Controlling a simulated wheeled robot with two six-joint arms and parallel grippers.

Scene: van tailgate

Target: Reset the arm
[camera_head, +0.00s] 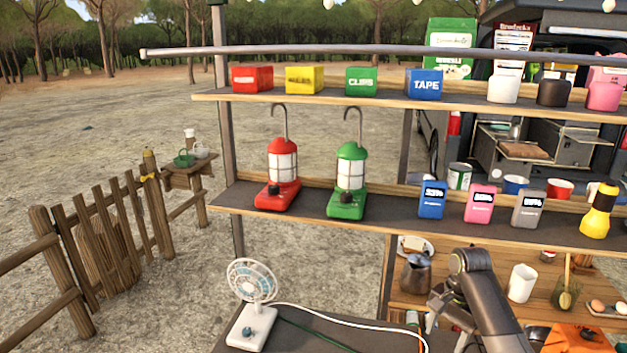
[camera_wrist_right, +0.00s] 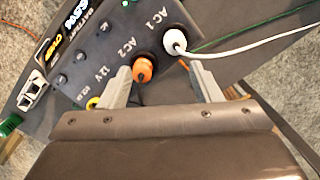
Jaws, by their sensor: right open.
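The orange plug sits by the AC2 label of a dark power box (camera_wrist_right: 95,50). A white plug (camera_wrist_right: 174,41) with a white cable sits by the AC 1 label. A yellow plug (camera_wrist_right: 92,102) shows partly behind the left finger. My left gripper is in neither view.
A white fan (camera_head: 254,300) stands on the front table, with white and green cables running right. Shelves hold a red lantern (camera_head: 281,175), a green lantern (camera_head: 349,182), a yellow flashlight (camera_head: 599,212) and several small boxes.

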